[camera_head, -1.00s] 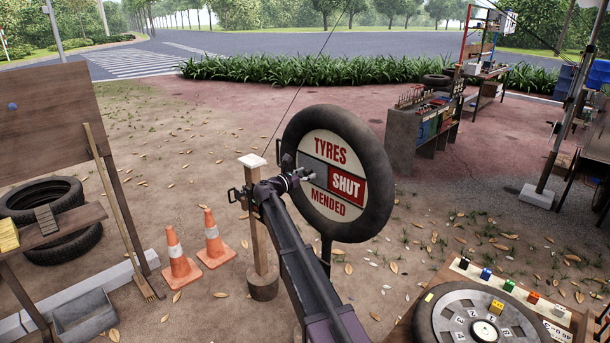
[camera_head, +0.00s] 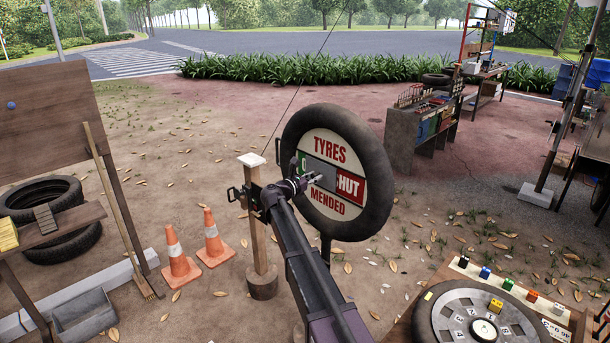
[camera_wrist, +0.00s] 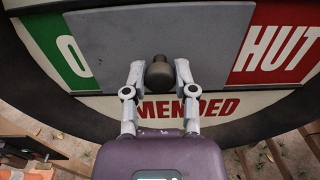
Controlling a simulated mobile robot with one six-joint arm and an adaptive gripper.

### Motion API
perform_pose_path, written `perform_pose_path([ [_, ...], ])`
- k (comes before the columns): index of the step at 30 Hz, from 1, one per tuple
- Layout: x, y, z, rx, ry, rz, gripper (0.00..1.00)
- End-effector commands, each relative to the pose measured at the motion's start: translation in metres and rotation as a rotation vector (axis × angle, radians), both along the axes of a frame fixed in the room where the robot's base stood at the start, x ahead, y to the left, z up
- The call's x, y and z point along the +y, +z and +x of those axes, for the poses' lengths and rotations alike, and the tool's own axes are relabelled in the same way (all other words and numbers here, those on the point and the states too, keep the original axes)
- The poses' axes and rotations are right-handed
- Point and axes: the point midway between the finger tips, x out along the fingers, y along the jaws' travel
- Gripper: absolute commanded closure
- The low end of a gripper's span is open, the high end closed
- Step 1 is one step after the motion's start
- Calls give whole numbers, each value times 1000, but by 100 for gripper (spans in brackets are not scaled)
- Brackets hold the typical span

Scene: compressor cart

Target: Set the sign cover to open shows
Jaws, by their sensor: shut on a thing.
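The sign (camera_head: 337,140) is a white disc in a black tyre, reading TYRES and MENDED. Its grey sliding cover (camera_head: 325,174) sits in the middle band; it also shows in the wrist view (camera_wrist: 110,50). Left of the cover a green strip with the letter O (camera_wrist: 68,55) shows. Right of it a red panel (camera_wrist: 280,45) shows HUT, with the S covered. My gripper (camera_wrist: 160,75) is shut on the dark round knob (camera_wrist: 159,70) at the cover's lower middle. In the head view my gripper (camera_head: 312,178) reaches the sign from the left front.
A wooden post (camera_head: 257,215) stands close left of my arm. Two traffic cones (camera_head: 196,247) stand further left. A bench with a wheel dial (camera_head: 480,322) is at the lower right. Open ground lies behind the sign.

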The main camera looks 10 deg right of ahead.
Motion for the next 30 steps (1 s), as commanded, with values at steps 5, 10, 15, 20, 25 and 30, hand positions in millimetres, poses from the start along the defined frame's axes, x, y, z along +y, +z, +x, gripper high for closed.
perform_pose_path([
  [5, -28, 0, -43, -1, -4, -1, 100],
  [10, -49, 0, -74, -1, -4, -1, 100],
  [15, -62, 1, -90, 0, -5, -2, 100],
  [20, -65, 1, -94, 0, -5, -2, 100],
  [25, -66, 0, -95, 0, -9, -1, 100],
  [30, -67, 0, -96, 0, -11, 0, 41],
])
